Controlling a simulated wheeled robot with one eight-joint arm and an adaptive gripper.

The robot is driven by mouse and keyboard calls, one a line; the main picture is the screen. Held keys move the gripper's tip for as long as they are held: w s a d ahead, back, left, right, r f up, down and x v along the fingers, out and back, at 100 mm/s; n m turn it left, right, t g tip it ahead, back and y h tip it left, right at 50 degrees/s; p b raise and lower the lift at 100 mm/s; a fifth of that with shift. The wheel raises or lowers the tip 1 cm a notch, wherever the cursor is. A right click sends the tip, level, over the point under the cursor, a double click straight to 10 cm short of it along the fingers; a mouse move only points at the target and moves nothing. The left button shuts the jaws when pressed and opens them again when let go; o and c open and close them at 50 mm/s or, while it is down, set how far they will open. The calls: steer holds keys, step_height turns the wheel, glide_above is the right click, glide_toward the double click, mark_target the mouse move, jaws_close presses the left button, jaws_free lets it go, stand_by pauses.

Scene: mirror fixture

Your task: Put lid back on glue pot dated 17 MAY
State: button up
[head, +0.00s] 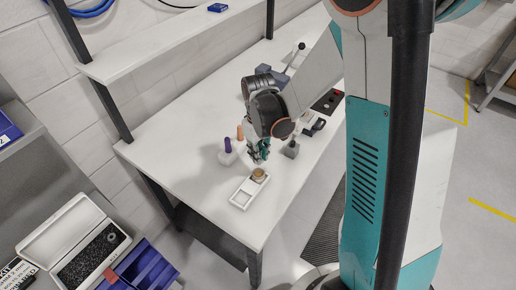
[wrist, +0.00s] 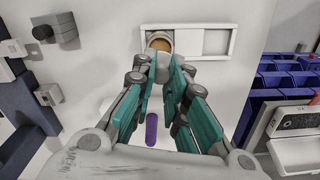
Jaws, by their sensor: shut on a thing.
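A round pot (head: 259,174) with a tan-brown top stands in one end of a white two-compartment tray (head: 240,203) near the table's front edge. In the wrist view the pot (wrist: 160,44) is just beyond my fingertips, in the left part of the tray (wrist: 228,43); the compartment beside it is empty. No date is legible on it. My gripper (head: 259,154) points down just above and behind the pot. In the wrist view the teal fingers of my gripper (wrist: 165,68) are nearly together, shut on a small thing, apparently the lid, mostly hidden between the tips.
A purple-topped piece (head: 228,145) and an orange-topped piece (head: 240,132) stand left of my gripper; the purple one (wrist: 180,130) also shows between my fingers. The table (head: 185,150) is clear at left.

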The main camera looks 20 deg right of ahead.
steer(key=shift+f+b, duration=2.05)
steer(key=shift+f, duration=0.85)
steer(key=shift+f+b, duration=0.15)
steer(key=shift+b, duration=0.65)
stand_by(0.3)
stand_by(0.4)
steer(key=o, duration=0.8)
steer(key=o, duration=0.5)
steer(key=shift+c, duration=0.2)
